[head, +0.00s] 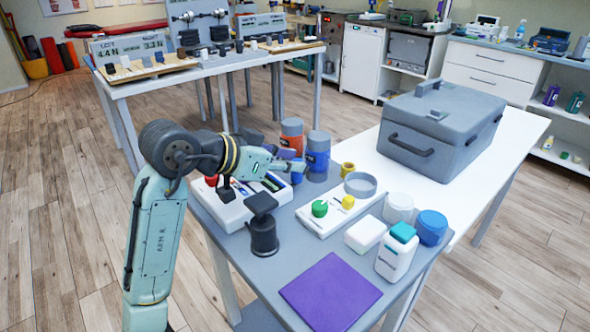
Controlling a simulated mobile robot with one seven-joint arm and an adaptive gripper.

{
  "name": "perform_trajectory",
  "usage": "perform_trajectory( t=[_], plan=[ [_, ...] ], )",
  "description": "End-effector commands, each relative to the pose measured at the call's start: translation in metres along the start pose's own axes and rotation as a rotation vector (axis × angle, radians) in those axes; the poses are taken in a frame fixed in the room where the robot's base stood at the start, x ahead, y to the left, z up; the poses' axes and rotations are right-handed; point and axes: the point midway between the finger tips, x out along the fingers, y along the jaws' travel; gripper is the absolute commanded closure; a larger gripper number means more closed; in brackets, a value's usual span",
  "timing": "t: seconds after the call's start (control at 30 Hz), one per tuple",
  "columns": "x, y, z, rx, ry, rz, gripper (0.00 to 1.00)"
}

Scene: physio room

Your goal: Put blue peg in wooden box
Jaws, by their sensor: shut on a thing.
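My gripper (291,167) reaches in from the left over the near grey table and is shut on a small blue piece, which looks like the blue peg (297,178). The fingers hide most of the peg, so its full shape and tilt cannot be told. The gripper is above the back end of a white tray (232,213) with dark slots, in front of an orange-red jar and a blue jar. I cannot make out a wooden box on the near table.
A white board (322,226) with green and yellow knobs, a grey ring (360,184), white tubs and a white bottle (396,256) crowd the right. A dark stand (262,228) and a purple mat (330,293) are in front. A large grey case (440,130) stands behind right.

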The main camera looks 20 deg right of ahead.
Motion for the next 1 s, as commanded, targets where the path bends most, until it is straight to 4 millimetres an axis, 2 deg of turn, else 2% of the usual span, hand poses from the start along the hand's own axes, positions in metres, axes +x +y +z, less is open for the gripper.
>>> perform_trajectory(
  t=[0.1,0.2,0.5,0.83,0.87,1.0],
  plan=[
    [0.013,-0.001,-0.007,-0.001,0.000,0.001,0.95],
    [0.018,-0.001,-0.006,-0.002,0.000,-0.001,0.95],
    [0.033,-0.001,0.023,-0.004,-0.001,-0.001,0.95],
    [0.036,-0.001,0.027,-0.001,0.000,0.000,0.95],
    [0.036,-0.001,0.027,-0.001,0.000,0.000,0.80],
    [0.035,-0.001,0.026,-0.001,-0.001,-0.001,0.71]
  ],
)
